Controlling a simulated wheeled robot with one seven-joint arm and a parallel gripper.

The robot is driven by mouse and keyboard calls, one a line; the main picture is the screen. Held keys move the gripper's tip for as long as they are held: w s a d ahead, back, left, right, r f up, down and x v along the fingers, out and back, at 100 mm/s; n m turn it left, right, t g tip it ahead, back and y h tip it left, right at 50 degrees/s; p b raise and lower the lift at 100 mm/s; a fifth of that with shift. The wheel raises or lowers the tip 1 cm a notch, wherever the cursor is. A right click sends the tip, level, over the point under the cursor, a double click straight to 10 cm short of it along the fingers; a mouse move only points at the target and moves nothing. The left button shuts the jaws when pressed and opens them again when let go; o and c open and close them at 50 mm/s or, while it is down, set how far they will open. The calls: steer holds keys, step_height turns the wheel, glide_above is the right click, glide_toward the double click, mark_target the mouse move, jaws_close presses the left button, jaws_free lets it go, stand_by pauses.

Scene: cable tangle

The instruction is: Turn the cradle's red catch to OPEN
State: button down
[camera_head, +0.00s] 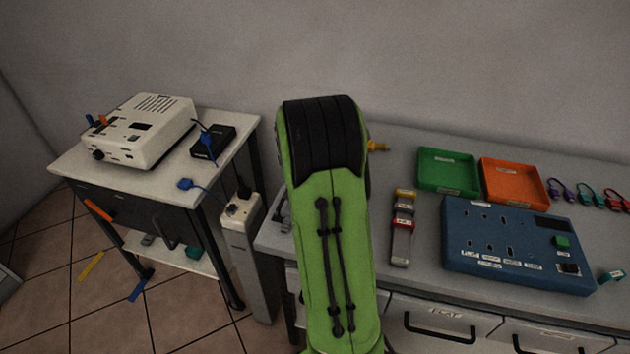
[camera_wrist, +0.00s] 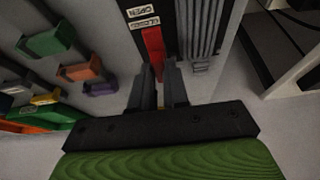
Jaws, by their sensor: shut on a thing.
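The red catch (camera_wrist: 153,46) shows in the wrist view on a dark cradle (camera_wrist: 133,5), beside white labels reading OPEN (camera_wrist: 138,12) and CLOSED (camera_wrist: 145,23). The catch lies just below the CLOSED label in the picture and points down toward my gripper. My gripper (camera_wrist: 161,76) is shut on the catch's near end, with one finger on each side. In the head view, my green arm covers the middle of the scene and hides the cradle, catch and gripper.
A ribbed grey part (camera_wrist: 203,25) stands close right of the catch. The bench holds a blue panel (camera_head: 515,245), a green tray (camera_head: 447,188), an orange tray (camera_head: 515,165) and a grey strip (camera_head: 401,245). A side table (camera_head: 75,170) carries a white device (camera_head: 145,130).

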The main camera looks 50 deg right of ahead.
stand_by(0.3)
steer(key=c, duration=1.1)
jaws_free()
steer(key=shift+r, duration=0.1)
steer(key=p+v, duration=0.4)
steer(key=v, duration=1.1)
steer(key=shift+a+r+p, duration=0.15)
steer(key=shift+r+p, duration=0.05)
steer(key=shift+p, duration=0.1)
